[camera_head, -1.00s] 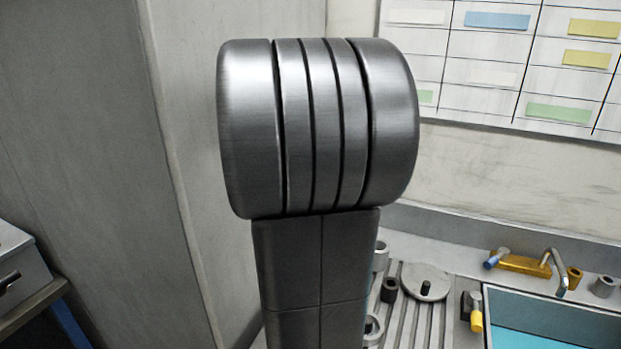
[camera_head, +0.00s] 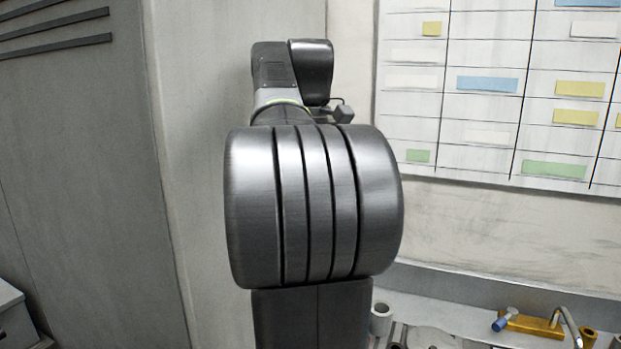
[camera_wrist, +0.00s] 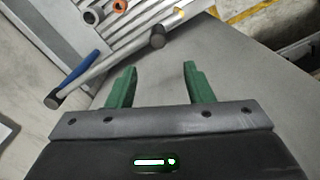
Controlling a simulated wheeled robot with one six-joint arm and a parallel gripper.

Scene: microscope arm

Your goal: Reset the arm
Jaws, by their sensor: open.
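My gripper (camera_wrist: 160,75) shows in the wrist view with its two green fingers apart and nothing between them. It hangs over a plain grey surface. In the head view my own arm fills the middle, with its large ribbed joint in front and further links folded up behind it. My gripper's fingers are hidden from the head view. No microscope can be made out in either view.
In the head view a wall chart (camera_head: 480,100) hangs at right above a yellow tap fitting (camera_head: 530,323). A grey cabinet (camera_head: 70,180) stands at left.

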